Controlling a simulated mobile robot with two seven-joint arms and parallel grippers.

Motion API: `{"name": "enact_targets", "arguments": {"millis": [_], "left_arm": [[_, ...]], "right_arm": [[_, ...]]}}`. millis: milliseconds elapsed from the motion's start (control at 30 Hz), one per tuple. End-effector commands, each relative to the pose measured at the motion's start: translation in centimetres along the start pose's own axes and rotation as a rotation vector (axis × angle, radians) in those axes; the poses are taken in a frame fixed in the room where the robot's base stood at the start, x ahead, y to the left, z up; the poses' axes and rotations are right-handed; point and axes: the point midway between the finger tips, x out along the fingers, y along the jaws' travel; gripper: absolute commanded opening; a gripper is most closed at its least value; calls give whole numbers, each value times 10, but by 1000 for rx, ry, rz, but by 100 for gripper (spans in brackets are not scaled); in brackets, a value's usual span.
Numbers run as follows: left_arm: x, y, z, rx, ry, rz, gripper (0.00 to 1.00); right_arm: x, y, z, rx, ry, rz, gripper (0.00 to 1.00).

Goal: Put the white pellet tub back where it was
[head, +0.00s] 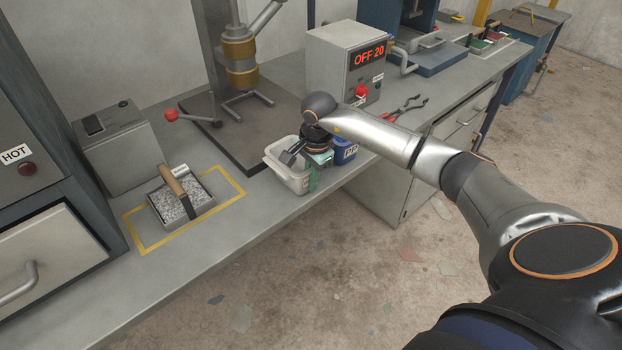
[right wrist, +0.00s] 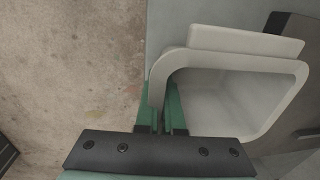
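The white pellet tub (head: 287,177) is at the front edge of the bench, in front of the dark base plate. It looks upright, and I cannot tell whether it rests on the bench. In the right wrist view the tub (right wrist: 285,95) shows its pale, empty-looking inside. My right gripper (head: 312,178) is at the tub's right side. Its green fingers (right wrist: 164,108) sit close on both sides of the tub's wall, shut on it. My left gripper is not in view.
A blue tub (head: 345,151) stands just right of the gripper. A metal tray with a wooden handle (head: 181,203) sits inside a yellow outline at left. A press (head: 240,65) with a red-knobbed lever stands behind. A control box (head: 330,64) reads OFF 20.

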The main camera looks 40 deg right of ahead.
Motion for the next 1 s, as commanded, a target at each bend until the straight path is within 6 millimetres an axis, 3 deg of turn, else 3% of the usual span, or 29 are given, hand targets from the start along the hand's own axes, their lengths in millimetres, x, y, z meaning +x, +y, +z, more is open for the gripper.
{"name": "enact_targets", "arguments": {"millis": [100, 400, 767, 1000], "left_arm": [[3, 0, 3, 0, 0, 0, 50], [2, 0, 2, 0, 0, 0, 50], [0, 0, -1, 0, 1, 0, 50], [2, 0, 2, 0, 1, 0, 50]], "right_arm": [[4, 0, 0, 0, 0, 0, 0], [3, 1, 0, 0, 0, 1, 35], [-5, -1, 0, 0, 0, -2, 35], [-52, -1, 0, -2, 2, -5, 35]]}}
